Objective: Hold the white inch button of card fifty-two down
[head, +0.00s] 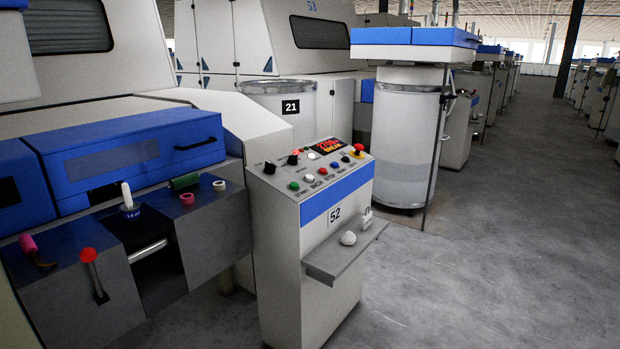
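The console of card fifty-two (280,245) stands in the middle of the head view, with "52" on its front below a blue band. Its sloped top carries a row of push buttons. The white inch button (309,178) sits above the label INCH, between a green button (293,186) above START and a red button (322,171) above STOP. Nothing touches or covers the white button. Whether it is pressed in is too small to tell. My gripper is not in view.
A small shelf (345,257) juts from the console, holding a white ball (348,238) and a small white object (366,217). Floor right is clear.

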